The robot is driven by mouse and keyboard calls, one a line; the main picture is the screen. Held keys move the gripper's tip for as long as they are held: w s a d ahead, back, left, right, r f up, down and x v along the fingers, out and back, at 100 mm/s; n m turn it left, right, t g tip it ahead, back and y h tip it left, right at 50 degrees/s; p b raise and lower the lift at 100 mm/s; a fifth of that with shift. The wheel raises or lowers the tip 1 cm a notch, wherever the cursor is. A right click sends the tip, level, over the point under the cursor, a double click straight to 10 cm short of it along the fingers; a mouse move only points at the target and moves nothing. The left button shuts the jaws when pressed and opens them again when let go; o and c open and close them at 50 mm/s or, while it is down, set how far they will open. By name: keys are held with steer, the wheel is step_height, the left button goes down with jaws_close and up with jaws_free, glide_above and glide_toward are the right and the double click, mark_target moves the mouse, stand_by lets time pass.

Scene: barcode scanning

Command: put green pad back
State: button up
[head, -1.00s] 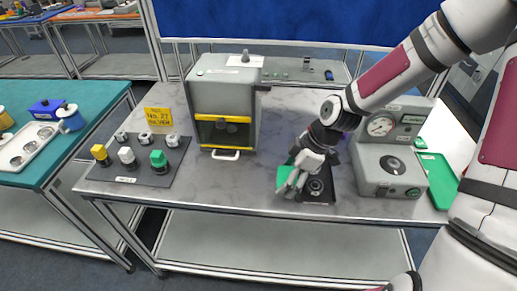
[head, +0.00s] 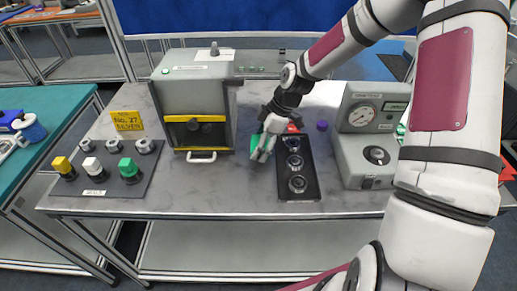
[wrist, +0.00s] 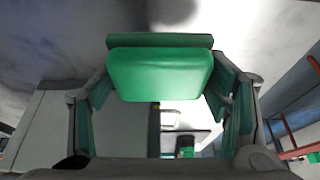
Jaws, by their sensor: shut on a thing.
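My gripper (head: 266,143) is shut on the green pad (head: 256,145). It holds the pad upright just left of the black tray (head: 311,182); I cannot tell whether the pad touches the table. In the wrist view the green pad (wrist: 160,75) fills the space between the fingers of my gripper (wrist: 165,105). The black tray has several round dark sockets, and a red piece (head: 293,128) shows at its far end, partly hidden by my gripper.
A grey cabinet (head: 195,85) with a yellow-edged window stands to the left. A dark board (head: 92,190) with coloured knobs lies further left.

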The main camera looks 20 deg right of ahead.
steer(key=shift+w+d+f, duration=0.1)
steer(key=shift+w, duration=0.55)
steer(key=shift+f, duration=1.7)
steer(key=shift+f, duration=0.15)
steer(key=o, duration=1.2)
steer(key=v, duration=1.2)
steer(key=s+a+r+m+t+h, duration=0.2)
steer(key=s+r+m, duration=0.5)
steer(key=s+r, duration=0.4)
steer(key=s+a+r+m+t+h, duration=0.2)
steer(key=s+r+m, duration=0.5)
steer(key=s+r, duration=0.4)
steer(key=s, duration=0.5)
steer(key=shift+a, duration=0.25)
